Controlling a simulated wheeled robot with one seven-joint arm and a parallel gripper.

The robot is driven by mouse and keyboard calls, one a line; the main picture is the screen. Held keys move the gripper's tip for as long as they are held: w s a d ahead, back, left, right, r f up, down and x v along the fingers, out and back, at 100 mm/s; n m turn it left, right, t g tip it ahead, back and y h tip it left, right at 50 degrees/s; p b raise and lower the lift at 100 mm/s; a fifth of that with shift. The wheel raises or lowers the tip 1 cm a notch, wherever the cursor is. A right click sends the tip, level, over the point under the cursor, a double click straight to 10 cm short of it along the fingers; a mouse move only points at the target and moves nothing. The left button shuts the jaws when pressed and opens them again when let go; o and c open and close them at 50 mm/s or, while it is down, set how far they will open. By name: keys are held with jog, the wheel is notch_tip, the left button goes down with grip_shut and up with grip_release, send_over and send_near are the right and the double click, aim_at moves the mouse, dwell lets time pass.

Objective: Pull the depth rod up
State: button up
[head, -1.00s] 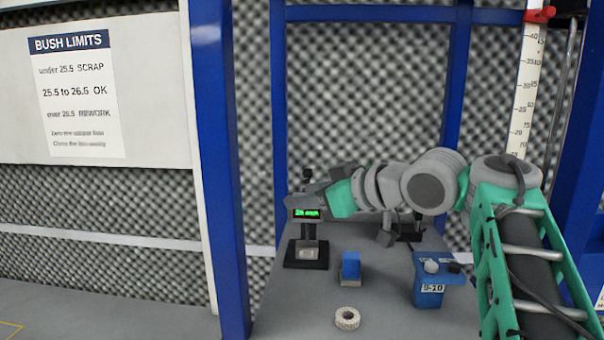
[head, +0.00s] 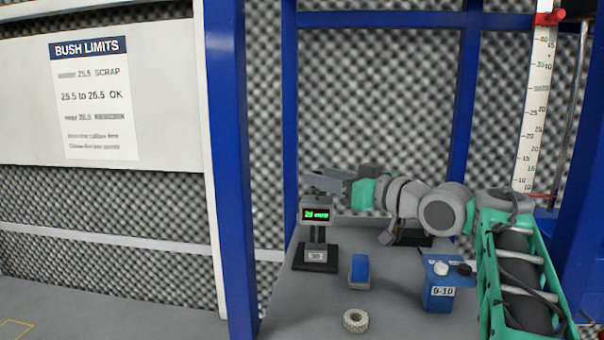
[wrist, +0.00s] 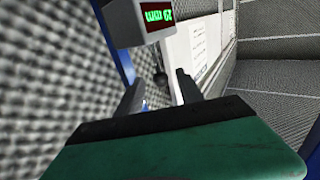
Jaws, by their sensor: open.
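The depth gauge (head: 316,215), a dark box with a lit green readout, stands upright on a black base marked 30 on the bench. The wrist view shows the gauge (wrist: 150,32) upside down at the top. A round dark knob (wrist: 160,78), which looks like the top of the depth rod, shows just below it. My gripper (head: 324,181) is at the gauge's top in the head view. In the wrist view my gripper (wrist: 160,92) is open, with the knob in line with the gap between its fingers. I cannot tell whether they touch it. The rod's lower part is hidden.
A ring-shaped bush (head: 355,321), a blue block (head: 360,271) and a blue holder (head: 440,287) marked 9-10 stand on the grey bench. Blue posts (head: 229,170) frame the bench. A tall white scale (head: 533,110) stands at right. A limits sign (head: 93,97) hangs at left.

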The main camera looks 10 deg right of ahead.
jog(key=p+x, duration=0.1)
jog(key=x, duration=0.4)
jog(key=shift+w+a, duration=0.25)
jog(key=shift+w, duration=0.05)
grip_shut()
dwell(1.0)
